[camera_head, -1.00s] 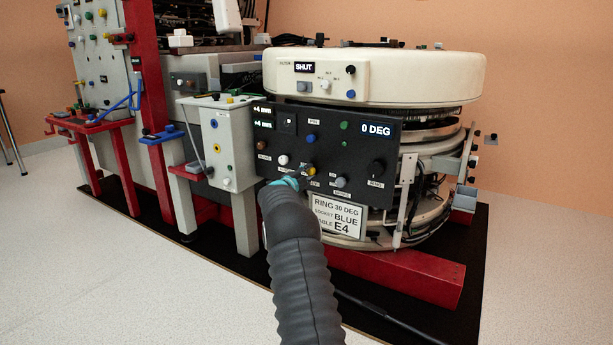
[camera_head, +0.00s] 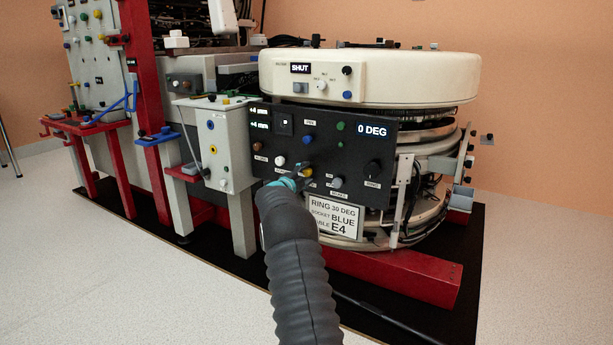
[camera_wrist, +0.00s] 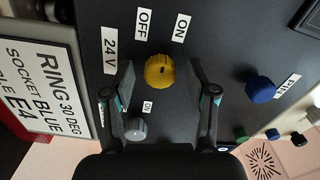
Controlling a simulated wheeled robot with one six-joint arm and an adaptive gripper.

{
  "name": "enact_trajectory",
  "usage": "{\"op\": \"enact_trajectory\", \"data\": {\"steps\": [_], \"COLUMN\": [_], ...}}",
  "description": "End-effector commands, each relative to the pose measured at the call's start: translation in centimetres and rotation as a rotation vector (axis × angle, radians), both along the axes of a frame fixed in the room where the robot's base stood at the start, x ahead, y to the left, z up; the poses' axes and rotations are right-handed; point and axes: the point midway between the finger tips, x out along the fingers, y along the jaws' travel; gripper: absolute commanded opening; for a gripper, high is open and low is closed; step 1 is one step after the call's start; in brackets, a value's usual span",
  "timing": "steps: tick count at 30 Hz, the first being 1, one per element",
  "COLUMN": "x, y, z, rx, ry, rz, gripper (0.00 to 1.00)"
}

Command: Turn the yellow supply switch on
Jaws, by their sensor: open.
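The yellow supply switch (camera_wrist: 160,73) is a round knob on the dark control panel (camera_head: 349,146). A "24 V" label is beside it, and "OFF" and "ON" labels sit above it in the wrist view. A small dark mark shows on its face, but I cannot tell which label it points to. The knob also shows in the head view (camera_head: 308,172). My gripper (camera_wrist: 161,82) is open, with one finger on each side of the knob. I cannot tell whether either finger touches it.
A grey knob (camera_wrist: 135,128) lies close to one finger, and a blue knob (camera_wrist: 260,88) is farther right. A white sign reading "RING 30 DEG" (camera_head: 334,217) hangs below the panel. A grey box with sockets (camera_head: 217,146) stands left of the panel.

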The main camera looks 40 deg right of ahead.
Motion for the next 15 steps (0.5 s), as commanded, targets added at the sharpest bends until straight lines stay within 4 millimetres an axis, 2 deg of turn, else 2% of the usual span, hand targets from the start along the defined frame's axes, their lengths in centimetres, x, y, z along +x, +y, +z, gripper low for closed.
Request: {"op": "enact_trajectory", "data": {"steps": [5,11,15], "x": [-0.2,-1.2,-2.3], "y": [0.8,3.4,5.8], "z": [0.1,0.0,0.1], "rx": [0.001,0.000,-0.001], "ry": [0.000,0.002,0.002], "rz": [0.003,0.005,0.003], "gripper": [0.57,0.57,0.57]}}
